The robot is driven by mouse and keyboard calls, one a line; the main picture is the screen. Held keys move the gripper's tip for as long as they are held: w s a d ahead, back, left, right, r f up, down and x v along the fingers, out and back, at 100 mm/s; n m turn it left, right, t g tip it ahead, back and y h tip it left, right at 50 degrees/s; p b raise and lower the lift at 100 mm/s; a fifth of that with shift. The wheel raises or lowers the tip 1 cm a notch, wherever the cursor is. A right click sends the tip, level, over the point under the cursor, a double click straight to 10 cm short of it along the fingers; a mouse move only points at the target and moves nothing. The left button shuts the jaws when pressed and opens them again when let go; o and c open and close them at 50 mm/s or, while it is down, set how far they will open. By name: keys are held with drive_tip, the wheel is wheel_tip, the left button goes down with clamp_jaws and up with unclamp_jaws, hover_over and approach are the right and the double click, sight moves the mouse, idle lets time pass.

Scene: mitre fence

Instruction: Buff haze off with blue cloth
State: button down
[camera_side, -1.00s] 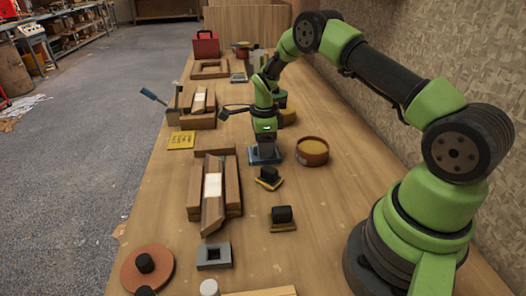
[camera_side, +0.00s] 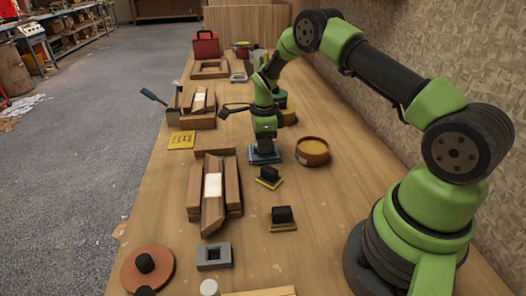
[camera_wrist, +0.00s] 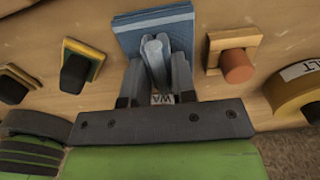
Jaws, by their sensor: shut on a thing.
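The blue cloth (camera_side: 265,156) is a flat blue pad with an upright grip, resting on the bench. In the wrist view the blue cloth (camera_wrist: 150,24) lies just beyond my fingers, with its blue-grey grip between them. My gripper (camera_side: 265,142) points down over it and is shut on that grip; the gripper (camera_wrist: 156,80) also shows in the wrist view. A wooden mitre fence (camera_side: 232,190) stands in front of it, to the left, holding a slanting wood piece (camera_side: 213,214) with a pale patch (camera_side: 212,186). I cannot tell whether that patch is haze.
Two pads with black handles (camera_side: 269,177) (camera_side: 282,217) lie nearer the camera. A second wooden fixture (camera_side: 195,120) and a yellow card (camera_side: 181,140) are at left. Bare bench lies right of the pads.

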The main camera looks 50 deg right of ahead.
drive_tip(key=shift+r, duration=3.35)
drive_tip(key=shift+a, duration=0.1)
drive_tip(key=w+a+r, duration=0.1)
drive_tip(key=a, duration=0.7)
drive_tip(key=a+r, duration=0.2)
drive_tip(key=a, duration=0.6)
drive_tip(key=shift+w+a+r, duration=0.2)
drive_tip(key=shift+w+r, duration=0.05)
drive_tip(key=shift+w, duration=0.15)
drive_tip(key=shift+f, duration=2.2)
drive_tip(key=shift+f, duration=0.9)
